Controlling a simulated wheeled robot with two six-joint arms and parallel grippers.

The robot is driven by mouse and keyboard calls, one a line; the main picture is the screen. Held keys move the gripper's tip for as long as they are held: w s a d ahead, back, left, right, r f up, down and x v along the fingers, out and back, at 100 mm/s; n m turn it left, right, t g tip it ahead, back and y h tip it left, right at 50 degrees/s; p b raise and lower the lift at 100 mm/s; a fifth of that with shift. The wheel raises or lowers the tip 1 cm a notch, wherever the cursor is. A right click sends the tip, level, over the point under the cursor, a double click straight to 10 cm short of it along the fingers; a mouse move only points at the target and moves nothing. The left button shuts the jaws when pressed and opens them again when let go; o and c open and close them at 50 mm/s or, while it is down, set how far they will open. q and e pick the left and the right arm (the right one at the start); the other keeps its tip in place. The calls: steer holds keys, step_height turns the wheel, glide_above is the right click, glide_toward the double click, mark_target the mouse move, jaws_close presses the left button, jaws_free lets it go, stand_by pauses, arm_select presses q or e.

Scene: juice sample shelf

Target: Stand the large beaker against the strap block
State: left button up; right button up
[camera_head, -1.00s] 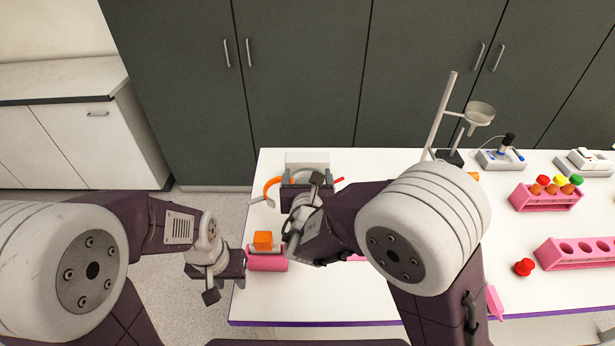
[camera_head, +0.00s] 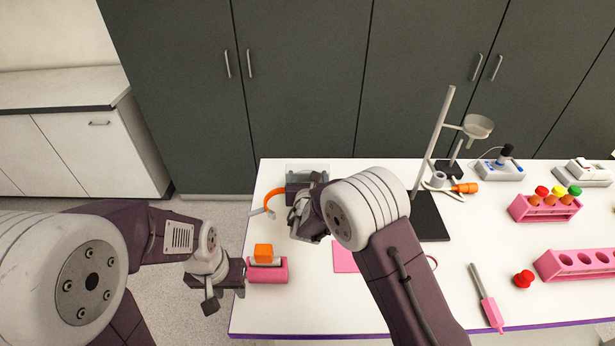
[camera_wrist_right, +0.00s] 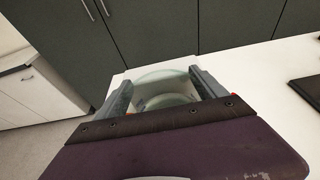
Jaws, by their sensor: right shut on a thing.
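The large beaker (camera_wrist_right: 165,75) is clear glass and sits between the fingers of my right gripper (camera_wrist_right: 160,98) in the right wrist view. My right gripper is shut on it. In the head view the beaker (camera_head: 308,170) shows as a pale see-through shape at the table's back left, just beyond my right gripper (camera_head: 305,184). An orange curved strap (camera_head: 273,199) lies just left of the gripper; the block it belongs to is not clearly visible. I cannot tell whether beaker and block touch. My left gripper (camera_head: 238,272) is at the table's left edge, its opening unclear.
A pink holder with an orange block (camera_head: 263,252) is beside my left gripper. A pink square (camera_head: 345,256) lies mid-table. A stand with a dark base (camera_head: 428,217) is right of my right arm. Pink racks (camera_head: 545,209) stand further right.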

arm_select(q)
steer(key=shift+f, duration=0.1)
steer(key=shift+f+b, duration=0.15)
steer(key=shift+b, duration=0.15)
arm_select(e)
steer(key=shift+f, duration=0.15)
steer(key=o, duration=2)
arm_select(q)
steer(key=shift+r+p, duration=0.35)
steer(key=shift+p, duration=0.05)
arm_select(e)
steer(key=shift+r, duration=0.3)
arm_select(q)
steer(key=shift+f+b, duration=0.85)
arm_select(e)
steer(key=v, duration=1.2)
steer(key=shift+f, duration=0.1)
